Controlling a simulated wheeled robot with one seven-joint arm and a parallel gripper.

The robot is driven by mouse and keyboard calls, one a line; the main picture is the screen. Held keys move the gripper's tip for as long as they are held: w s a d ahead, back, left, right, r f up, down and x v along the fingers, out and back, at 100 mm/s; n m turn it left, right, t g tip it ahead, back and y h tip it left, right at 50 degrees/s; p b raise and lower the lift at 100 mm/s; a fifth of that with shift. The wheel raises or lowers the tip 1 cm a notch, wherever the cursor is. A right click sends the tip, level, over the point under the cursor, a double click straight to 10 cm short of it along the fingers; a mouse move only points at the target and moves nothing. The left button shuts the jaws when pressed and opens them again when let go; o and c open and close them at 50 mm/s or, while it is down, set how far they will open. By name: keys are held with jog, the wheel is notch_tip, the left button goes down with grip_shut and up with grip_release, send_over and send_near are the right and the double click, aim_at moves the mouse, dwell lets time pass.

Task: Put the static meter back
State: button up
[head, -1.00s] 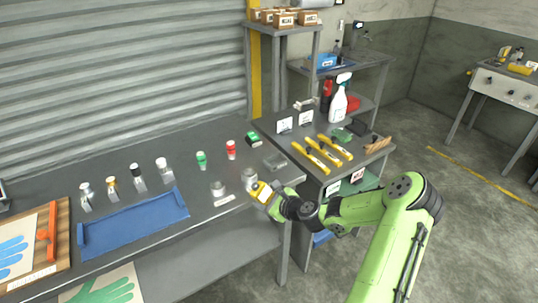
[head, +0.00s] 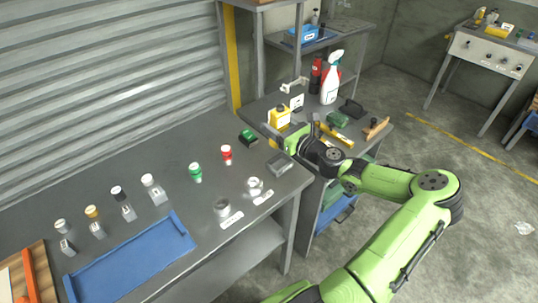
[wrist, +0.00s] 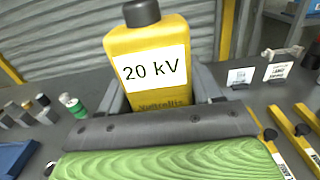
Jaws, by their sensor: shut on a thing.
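The static meter (head: 279,117) is a yellow block with a black knob on top. In the wrist view the meter (wrist: 150,68) stands upright, facing me, with a white "20 kV" label. My gripper (head: 284,134) is shut on it, with a grey finger on each side in the wrist view (wrist: 162,92). It is at the left part of the side bench (head: 262,104); I cannot tell whether its base touches the bench. Its lower part is hidden behind my gripper. Two small white cards (wrist: 240,76) (wrist: 278,70) stand to its right in the wrist view.
Yellow pen-like tools (head: 335,136) lie right of my gripper, partly hidden by it. A white spray bottle (head: 332,80) and a red bottle (head: 316,75) stand behind. A green-and-black block (head: 248,137), a grey tray (head: 280,165) and several small jars occupy the left bench (head: 150,245).

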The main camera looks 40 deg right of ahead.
jog(key=f, duration=0.3)
jog(key=f+b, duration=0.1)
jog(key=f, duration=0.2)
jog(key=f+b, duration=0.1)
jog(key=f, duration=0.2)
jog(key=shift+s+f, duration=0.25)
jog(key=shift+s, duration=0.05)
jog(key=o, duration=1.2)
jog(key=shift+f, duration=0.1)
jog(key=shift+c, duration=0.2)
jog(key=shift+s, duration=0.25)
jog(key=s, duration=1.1)
jog(key=shift+s+d, duration=0.15)
jog(key=shift+s, duration=0.1)
